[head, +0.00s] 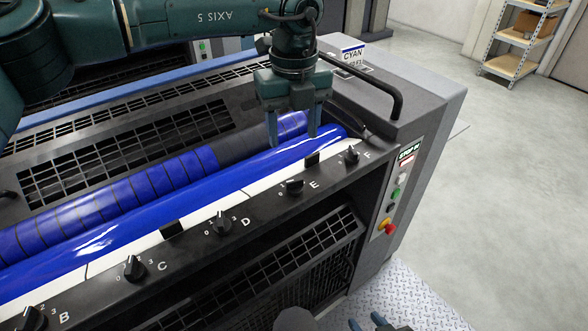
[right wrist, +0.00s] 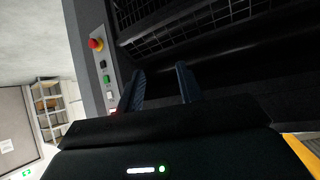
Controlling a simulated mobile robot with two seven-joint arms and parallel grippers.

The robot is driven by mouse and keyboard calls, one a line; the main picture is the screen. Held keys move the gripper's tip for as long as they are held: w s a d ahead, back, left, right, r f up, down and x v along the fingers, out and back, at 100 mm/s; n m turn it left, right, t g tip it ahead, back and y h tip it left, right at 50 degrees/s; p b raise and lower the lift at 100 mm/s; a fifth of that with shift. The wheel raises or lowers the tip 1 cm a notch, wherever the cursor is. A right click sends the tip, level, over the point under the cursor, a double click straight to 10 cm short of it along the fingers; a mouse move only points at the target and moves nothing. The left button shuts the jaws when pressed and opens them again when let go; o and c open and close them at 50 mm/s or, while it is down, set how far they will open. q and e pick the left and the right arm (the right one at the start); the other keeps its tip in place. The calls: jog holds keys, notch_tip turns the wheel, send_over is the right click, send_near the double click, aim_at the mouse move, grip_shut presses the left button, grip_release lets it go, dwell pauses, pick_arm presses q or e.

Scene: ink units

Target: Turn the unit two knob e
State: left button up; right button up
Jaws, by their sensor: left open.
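Knob E (head: 293,187) is a small black knob on the dark front rail, with its letter E printed to its right. It stands between knob D (head: 222,222) and knob F (head: 351,156). My left gripper (head: 292,137) points down, jaws apart and empty, over the far right part of the blue roller, above and behind knob E in the head view and not touching it. My right gripper (right wrist: 160,85) has its fingers apart with nothing between them; only its tips show at the bottom of the head view (head: 367,325). No knob shows in the right wrist view.
Knobs C (head: 134,268) and B (head: 33,317) lie further left on the rail. A blue inked roller (head: 180,200) runs behind it. A black handle bar (head: 385,75) rises at the right. A red emergency button (head: 387,226) is on the end panel. The floor right is clear.

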aim_at(294, 179)
pick_arm(q)
notch_tip(294, 179, down, 11)
jog(key=shift+r+p, duration=0.1)
jog(key=shift+p, duration=1)
jog(key=shift+c, duration=0.5)
jog(key=c, duration=0.9)
